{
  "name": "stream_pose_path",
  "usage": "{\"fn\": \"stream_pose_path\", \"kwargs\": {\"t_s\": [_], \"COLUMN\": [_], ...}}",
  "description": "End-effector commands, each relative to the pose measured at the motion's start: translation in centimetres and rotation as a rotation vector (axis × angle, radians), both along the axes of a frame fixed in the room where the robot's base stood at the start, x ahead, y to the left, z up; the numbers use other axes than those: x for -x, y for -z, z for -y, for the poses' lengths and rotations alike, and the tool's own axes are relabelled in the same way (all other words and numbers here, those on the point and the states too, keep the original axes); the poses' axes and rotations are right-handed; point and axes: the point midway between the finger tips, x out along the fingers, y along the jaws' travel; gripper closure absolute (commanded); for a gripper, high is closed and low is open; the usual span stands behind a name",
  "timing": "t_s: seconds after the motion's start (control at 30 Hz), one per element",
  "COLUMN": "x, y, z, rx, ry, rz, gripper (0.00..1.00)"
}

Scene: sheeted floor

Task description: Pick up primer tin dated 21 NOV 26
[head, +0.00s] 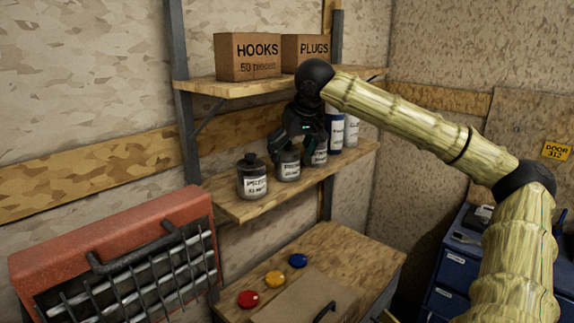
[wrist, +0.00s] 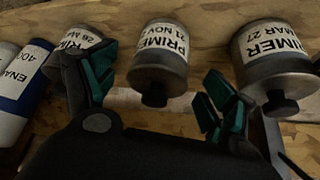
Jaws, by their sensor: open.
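The primer tin marked 21 NOV (wrist: 162,62) is a grey tin with a dark lid and white label; its year is not readable. It stands on the lower shelf, the middle of three tins, and also shows in the head view (head: 289,164). My gripper (head: 301,143) is open above and behind it in the head view. In the wrist view my gripper (wrist: 162,78) has its green-padded fingers spread to either side of this tin, with no visible grip on it.
A primer tin marked MAR 27 (wrist: 272,62) and another marked 28 M (wrist: 80,42) flank it closely. Blue-and-white cans (head: 336,133) stand farther along the lower shelf (head: 235,209). The upper shelf (head: 215,88) holds HOOKS (head: 247,57) and PLUGS (head: 304,52) boxes.

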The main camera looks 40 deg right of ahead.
Motion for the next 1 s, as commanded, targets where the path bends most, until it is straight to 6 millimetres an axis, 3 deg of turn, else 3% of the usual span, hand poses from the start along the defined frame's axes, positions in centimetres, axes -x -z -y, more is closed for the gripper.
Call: {"fn": "stream_pose_path", "kwargs": {"t_s": [0.5,0.8,1.0], "x": [-1.7,-1.8,-1.8], "y": [3.7,4.0,4.0], "z": [0.6,0.6,0.6], "rx": [-0.001,0.000,0.000], "ry": [0.002,0.002,0.002], "rz": [-0.002,-0.001,-0.001], "gripper": [0.16,0.16,0.52]}}
